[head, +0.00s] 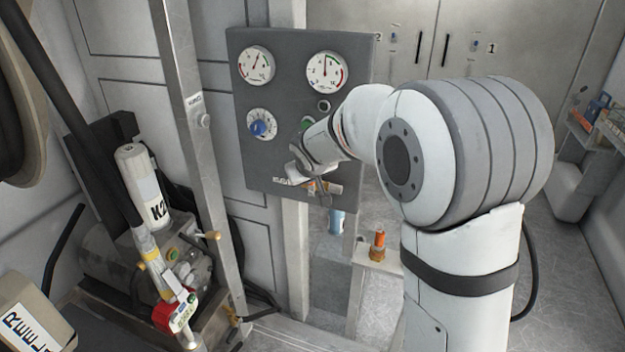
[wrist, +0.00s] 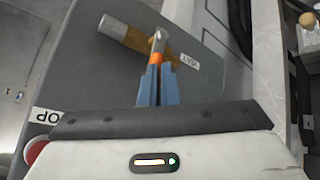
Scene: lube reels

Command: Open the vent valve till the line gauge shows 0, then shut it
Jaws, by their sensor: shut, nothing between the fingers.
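A dark grey panel (head: 290,95) carries two round white gauges, the left gauge (head: 256,64) and the right gauge (head: 327,71). Both needles stand near upright, off the low end; I cannot read values or tell which is the line gauge. In the wrist view a lever with a tan handle and silver end (wrist: 125,35) lies slantwise on the panel; it is likely the vent valve. My gripper (wrist: 156,68) is shut and empty, its fingertips at the lever's middle; contact is unclear. In the head view my gripper (head: 318,187) is at the panel's lower edge, partly hidden by my wrist.
A blue knob (head: 262,128) is on the panel's left, and a red button (wrist: 36,150) is beside my gripper. A steel post (head: 196,120) stands left. An orange bottle (head: 377,246) stands on a ledge below.

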